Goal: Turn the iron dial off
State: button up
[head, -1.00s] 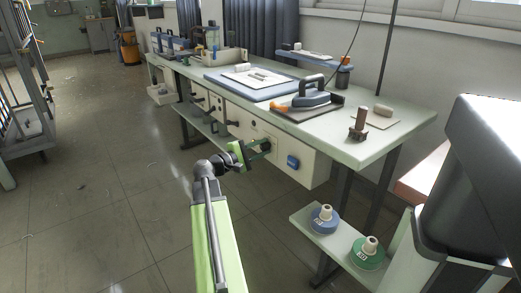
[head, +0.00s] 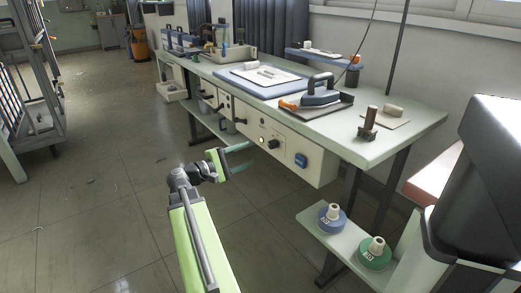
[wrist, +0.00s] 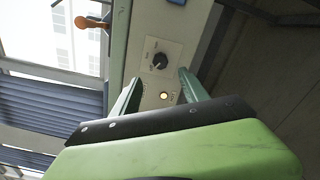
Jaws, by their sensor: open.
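The iron dial (head: 273,144) is a small black knob on the white front panel (head: 318,172) under the table edge. In the wrist view the dial (wrist: 159,61) sits on a printed plate, just beyond and between the fingertips. A lit amber lamp (wrist: 164,96) is beside it, also visible in the head view (head: 262,139). The iron (head: 320,94) stands on its dark rest on the tabletop. My green gripper (head: 250,153) is open and empty, left of the dial and apart from it; its two fingers also show in the wrist view (wrist: 160,82).
A blue switch box (head: 301,160) is right of the dial. Other black knobs (head: 240,121) lie further left. Blue and green spools (head: 331,217) stand on a low shelf. The floor at left is open.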

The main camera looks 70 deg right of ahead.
jog(key=v, duration=0.6)
jog(key=w+a+f+n+t+p, duration=0.1)
jog(key=w+a+n+t+p, duration=0.4)
jog(key=w+a, duration=1.05)
jog(key=w+a+f+m+t+y+p, duration=0.15)
jog(key=a+f+y, duration=0.35)
jog(key=a, duration=0.7)
jog(key=w+a+f+m+t+y+b, duration=0.1)
jog(key=w+a+f+t+y, duration=0.3)
jog(key=a, duration=0.9)
jog(key=w+a+f+m+g+y+p, duration=0.1)
jog(key=a+f+y, duration=0.55)
jog(key=a, duration=0.55)
notch_tip(320, 180, up, 37)
jog(key=a+p, duration=0.1)
jog(key=p, duration=3.7)
jog(key=shift+r+h, duration=0.1)
jog(key=shift+h, duration=0.15)
